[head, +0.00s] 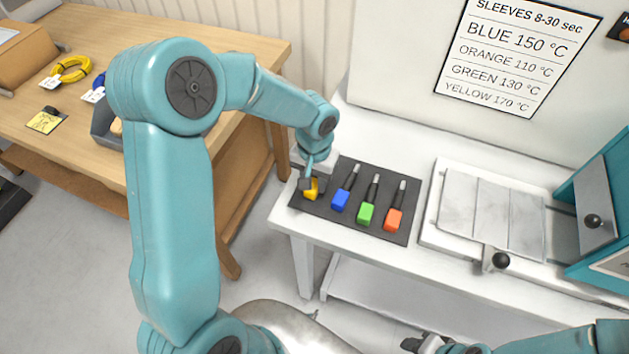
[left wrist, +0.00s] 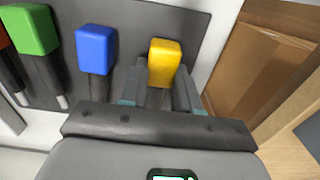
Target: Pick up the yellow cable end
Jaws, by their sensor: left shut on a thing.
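The yellow cable end (head: 311,189) is at the left end of a dark mat (head: 330,208) on the white bench. My left gripper (head: 308,180) is over it, shut on it. In the left wrist view the yellow cable end (left wrist: 165,62) sits between the two fingers of my left gripper (left wrist: 162,88), its block showing beyond them. I cannot tell whether it touches the mat. Part of my right arm shows at the bottom right of the head view; its gripper (head: 425,345) is only partly visible at the bottom edge.
Blue (head: 340,200), green (head: 366,214) and orange (head: 393,219) cable ends lie in a row right of the yellow one, the blue one close by. A metal-topped fixture (head: 490,215) stands further right. A wooden table (head: 190,45) with a yellow cable coil (head: 71,69) is at the left.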

